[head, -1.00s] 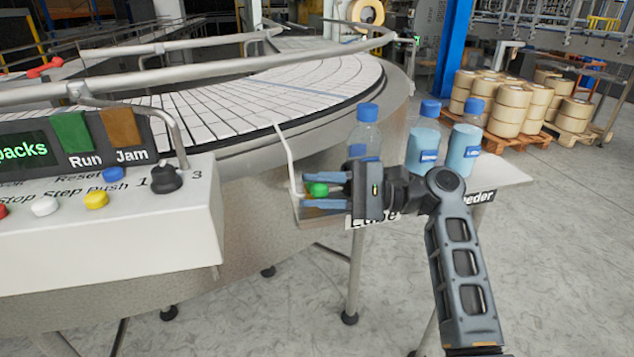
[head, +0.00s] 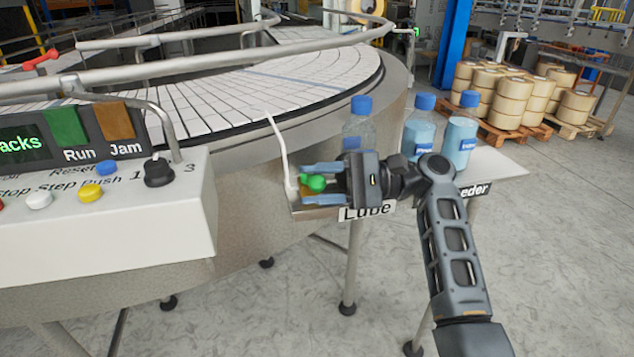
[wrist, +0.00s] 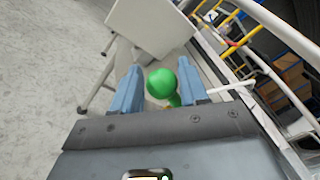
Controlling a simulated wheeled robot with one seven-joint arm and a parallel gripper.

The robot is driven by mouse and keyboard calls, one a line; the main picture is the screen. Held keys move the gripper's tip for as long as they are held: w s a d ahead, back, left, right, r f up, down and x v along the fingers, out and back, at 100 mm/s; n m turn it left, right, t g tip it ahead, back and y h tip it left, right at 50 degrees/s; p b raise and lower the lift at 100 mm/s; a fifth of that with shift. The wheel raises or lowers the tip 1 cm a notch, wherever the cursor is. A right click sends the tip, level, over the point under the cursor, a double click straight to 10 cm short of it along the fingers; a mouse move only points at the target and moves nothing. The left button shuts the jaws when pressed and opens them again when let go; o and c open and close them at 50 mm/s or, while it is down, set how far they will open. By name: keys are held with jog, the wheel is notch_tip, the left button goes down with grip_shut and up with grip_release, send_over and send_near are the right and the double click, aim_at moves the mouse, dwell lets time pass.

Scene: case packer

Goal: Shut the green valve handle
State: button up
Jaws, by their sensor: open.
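The green valve handle (head: 316,183) is on the Lube stand beside the conveyor, with a white pipe (head: 282,150) rising to its left. My gripper (head: 312,183) is open, with one finger on each side of the handle. In the wrist view the handle's round green knob (wrist: 161,84) sits between the two blue fingers (wrist: 156,90), with gaps visible on both sides. The lower part of the valve is partly hidden by the knob and my gripper.
A white control panel (head: 110,230) with buttons and a black knob stands to the left. Three bottles, one clear (head: 358,122) and two blue-filled (head: 461,135), stand on the shelf behind my gripper. Wrapped rolls on pallets (head: 510,95) are farther back. The floor at right is open.

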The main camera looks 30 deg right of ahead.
jog(key=b+v, duration=0.1)
jog(key=v, duration=0.6)
jog(key=shift+d, duration=0.4)
